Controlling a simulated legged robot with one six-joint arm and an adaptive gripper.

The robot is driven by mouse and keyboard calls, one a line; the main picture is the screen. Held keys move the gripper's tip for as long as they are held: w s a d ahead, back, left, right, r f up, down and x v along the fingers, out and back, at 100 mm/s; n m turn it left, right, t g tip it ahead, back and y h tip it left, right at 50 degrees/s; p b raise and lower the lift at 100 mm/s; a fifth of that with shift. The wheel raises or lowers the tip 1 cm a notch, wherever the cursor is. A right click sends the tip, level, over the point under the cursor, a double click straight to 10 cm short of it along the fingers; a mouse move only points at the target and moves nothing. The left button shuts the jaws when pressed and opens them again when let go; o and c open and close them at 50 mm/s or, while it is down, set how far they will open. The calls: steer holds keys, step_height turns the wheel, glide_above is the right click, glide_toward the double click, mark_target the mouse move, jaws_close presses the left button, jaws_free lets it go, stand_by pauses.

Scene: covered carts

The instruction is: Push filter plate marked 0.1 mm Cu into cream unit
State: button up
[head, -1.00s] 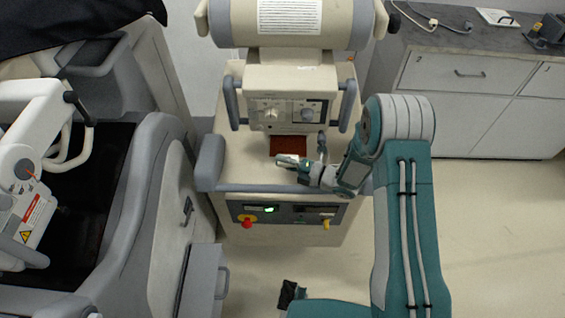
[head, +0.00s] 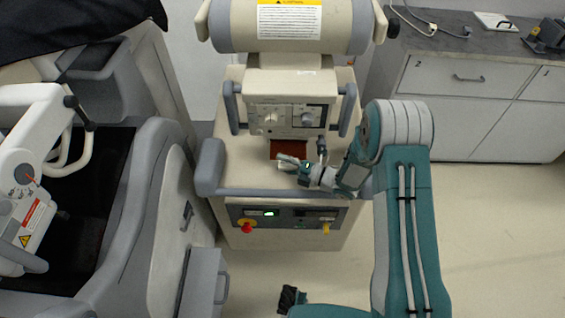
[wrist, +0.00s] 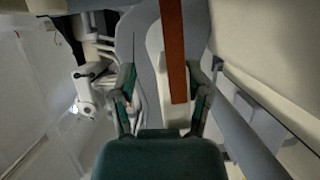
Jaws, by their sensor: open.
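The filter plate (head: 284,148) is a brown-red sheet below the front panel of the cream unit (head: 315,88). No marking on it can be read. In the wrist view the plate (wrist: 175,55) shows as a long, narrow brown strip, and its near end lies between my finger lines in the picture. My gripper (head: 288,163) is open in front of the plate's near edge in the head view. In the wrist view its two fingers (wrist: 163,80) stand apart with nothing held. Whether a finger touches the plate cannot be told.
A grey handrail (head: 262,192) runs along the unit's front, under my wrist. A grey padded arm (head: 210,167) stands at its left. A white and grey machine (head: 150,200) fills the left side. A cabinet (head: 470,100) stands back right. Floor at right is clear.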

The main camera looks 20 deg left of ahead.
steer(key=d, duration=0.4)
steer(key=s+d, duration=0.1)
steer(key=d, duration=0.6)
steer(key=shift+s+d, duration=0.4)
